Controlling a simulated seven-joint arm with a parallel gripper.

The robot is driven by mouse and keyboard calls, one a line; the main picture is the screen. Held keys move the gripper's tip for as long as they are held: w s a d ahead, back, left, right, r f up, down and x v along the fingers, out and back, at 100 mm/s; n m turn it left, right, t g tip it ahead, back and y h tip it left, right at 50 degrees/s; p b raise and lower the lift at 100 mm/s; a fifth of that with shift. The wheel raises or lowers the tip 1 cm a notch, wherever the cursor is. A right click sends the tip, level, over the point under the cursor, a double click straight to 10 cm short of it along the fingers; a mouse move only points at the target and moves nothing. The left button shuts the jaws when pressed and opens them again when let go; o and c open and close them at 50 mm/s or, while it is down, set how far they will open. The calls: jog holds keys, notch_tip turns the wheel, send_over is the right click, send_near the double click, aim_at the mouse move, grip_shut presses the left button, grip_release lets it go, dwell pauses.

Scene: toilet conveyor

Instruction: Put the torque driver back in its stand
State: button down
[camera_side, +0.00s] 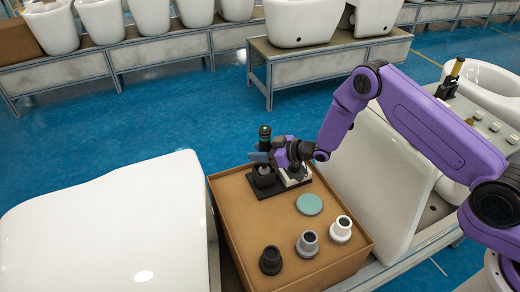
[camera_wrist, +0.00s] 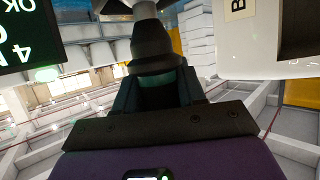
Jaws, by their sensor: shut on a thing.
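The torque driver (camera_side: 264,131) is dark with a green band near its top and stands roughly upright. My gripper (camera_side: 263,155) comes in from the right, level, and is shut on the driver's body. The stand (camera_side: 264,193) is a black base with a raised dark holder, at the back of the brown box top. The driver is directly above or in the holder; I cannot tell whether its lower end is seated. In the wrist view, a dark rounded body (camera_wrist: 155,50) is between my fingers (camera_wrist: 160,88), and its lower part is hidden.
A white block (camera_side: 294,178) sits beside the holder. A teal disc (camera_side: 309,204) and black (camera_side: 270,260), grey (camera_side: 307,244) and white (camera_side: 341,229) fittings stand on the brown box (camera_side: 235,225). White ceramic pieces (camera_side: 110,225) flank it. The wrist view shows a lettered screen (camera_wrist: 28,38).

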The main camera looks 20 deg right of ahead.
jog(key=shift+f, duration=1.3)
jog(key=c, duration=0.6)
grip_release()
jog(key=shift+f, duration=0.1)
jog(key=shift+s, duration=0.1)
jog(key=v, duration=1.7)
jog(key=shift+d, duration=0.1)
